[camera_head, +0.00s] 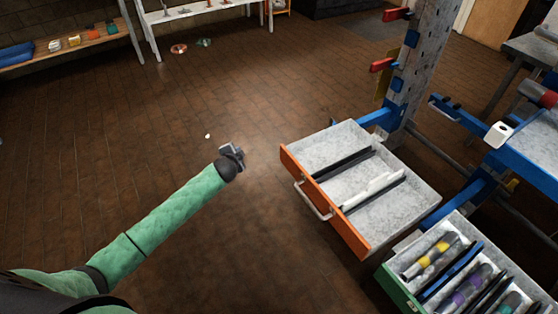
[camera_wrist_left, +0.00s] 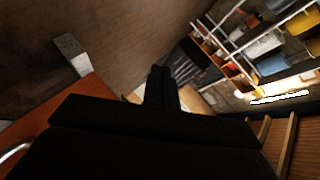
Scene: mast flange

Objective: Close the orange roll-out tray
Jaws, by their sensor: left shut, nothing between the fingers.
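The orange roll-out tray (camera_head: 347,224) stands pulled out from the blue-and-grey mast frame in the head view. It has an orange front, a silver bar handle (camera_head: 313,202), a speckled grey inside, dark dividers and a white item lying in it. My left gripper (camera_head: 236,150) is shut and empty, to the left of the orange front and apart from it. In the left wrist view the shut dark fingers (camera_wrist_left: 161,84) show in the middle. An orange panel (camera_wrist_left: 62,108), seemingly the tray front, shows at lower left. My right gripper is not in view.
A green-fronted drawer (camera_head: 398,290), also open, holds several dark tools with coloured bands at lower right. The mast post (camera_head: 424,75) rises behind the tray, with blue rails beside it. Brown floor (camera_head: 110,160) is open to the left. A bench (camera_head: 75,45) stands far left.

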